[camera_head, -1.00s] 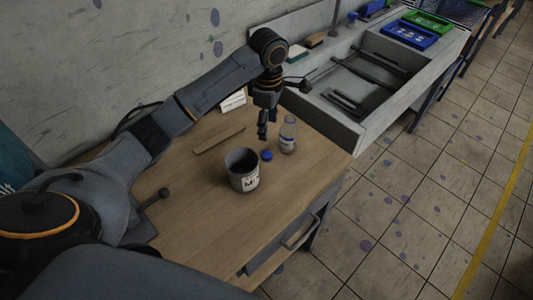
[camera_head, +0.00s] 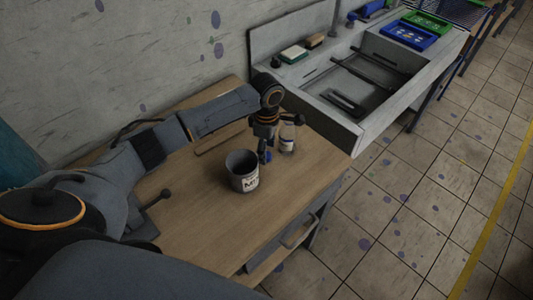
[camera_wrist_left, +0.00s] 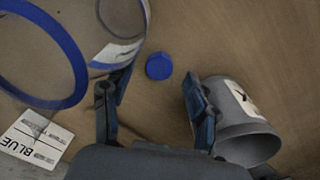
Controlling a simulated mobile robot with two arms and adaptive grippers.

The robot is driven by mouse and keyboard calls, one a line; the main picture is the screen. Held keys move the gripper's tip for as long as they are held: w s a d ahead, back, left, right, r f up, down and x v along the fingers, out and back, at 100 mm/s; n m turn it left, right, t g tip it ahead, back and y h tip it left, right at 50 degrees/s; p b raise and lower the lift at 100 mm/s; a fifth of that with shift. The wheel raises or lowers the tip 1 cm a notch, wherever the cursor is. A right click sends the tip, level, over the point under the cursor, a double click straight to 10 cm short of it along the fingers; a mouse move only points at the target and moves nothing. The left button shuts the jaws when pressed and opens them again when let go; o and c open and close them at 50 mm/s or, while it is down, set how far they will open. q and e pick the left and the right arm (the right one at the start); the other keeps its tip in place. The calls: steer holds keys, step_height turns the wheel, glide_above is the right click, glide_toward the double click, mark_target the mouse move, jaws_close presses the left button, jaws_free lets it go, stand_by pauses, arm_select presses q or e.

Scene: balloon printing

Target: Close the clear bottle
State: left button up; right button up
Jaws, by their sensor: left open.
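The clear bottle (camera_head: 288,138) stands upright and uncapped on the wooden table, just right of my left gripper (camera_head: 265,153). Part of a clear bottle with a white label (camera_wrist_left: 118,50) shows at the top of the left wrist view, close to one finger. A blue cap (camera_wrist_left: 159,67) lies on the table. In the head view the cap (camera_head: 267,157) is partly hidden by the fingers. My left gripper (camera_wrist_left: 152,105) is open and points down over the cap, with one finger to each side of it in the wrist view and nothing held. My right gripper is not in view.
A grey cup (camera_head: 243,171) stands close to the gripper, left of the cap. In the wrist view a large blue ring (camera_wrist_left: 75,60) and a card reading BLUE (camera_wrist_left: 35,140) show at left. A grey sink (camera_head: 365,85) lies beyond the table. The table's front is clear.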

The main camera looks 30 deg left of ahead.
arm_select(q)
steer(key=shift+f, duration=0.85)
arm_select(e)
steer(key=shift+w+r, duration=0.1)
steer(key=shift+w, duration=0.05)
arm_select(q)
steer(key=c, duration=0.8)
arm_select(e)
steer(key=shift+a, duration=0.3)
arm_select(q)
steer(key=shift+o, duration=0.2)
steer(key=shift+r, duration=0.15)
step_height(320, 180, up, 10)
steer(key=b, duration=0.1)
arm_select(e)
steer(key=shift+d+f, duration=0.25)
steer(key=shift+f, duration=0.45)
